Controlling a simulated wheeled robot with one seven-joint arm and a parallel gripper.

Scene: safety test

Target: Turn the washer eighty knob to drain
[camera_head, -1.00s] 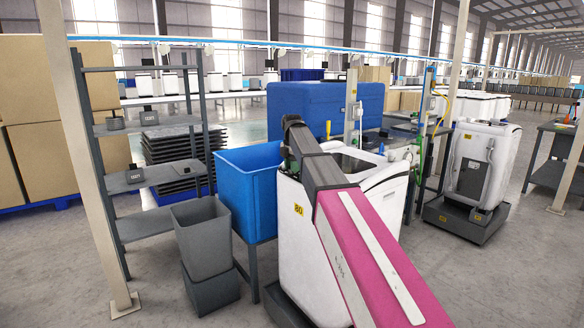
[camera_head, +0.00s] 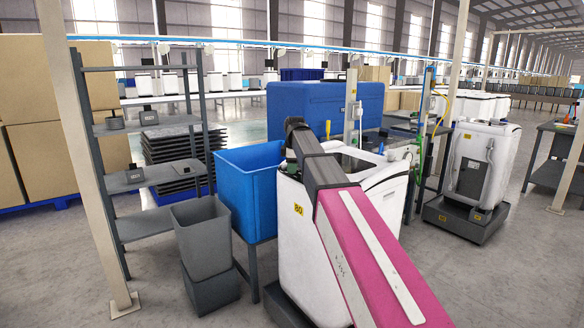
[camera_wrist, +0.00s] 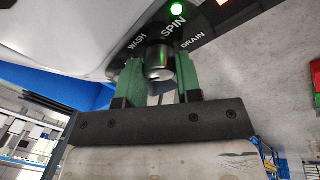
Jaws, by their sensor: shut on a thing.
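The white washer (camera_head: 297,245) with a yellow 80 label stands in the middle of the head view, partly behind my pink and dark arm. In the wrist view its dark panel (camera_wrist: 207,22) bears the words WASH, SPIN and DRAIN, with a lit green lamp (camera_wrist: 177,9) by SPIN. The round metallic knob (camera_wrist: 160,62) sits below these words, with SPIN above it and DRAIN to the upper right. My gripper (camera_wrist: 160,77) has its green fingers shut on either side of the knob. The knob's pointer cannot be read clearly. The head view mostly hides my gripper behind the arm.
A blue bin (camera_head: 246,190) on a stand and a grey bin (camera_head: 203,240) are close on the washer's left. A grey shelf (camera_head: 150,176) stands further left. Another white washer (camera_head: 478,165) stands at the right, with open floor in front.

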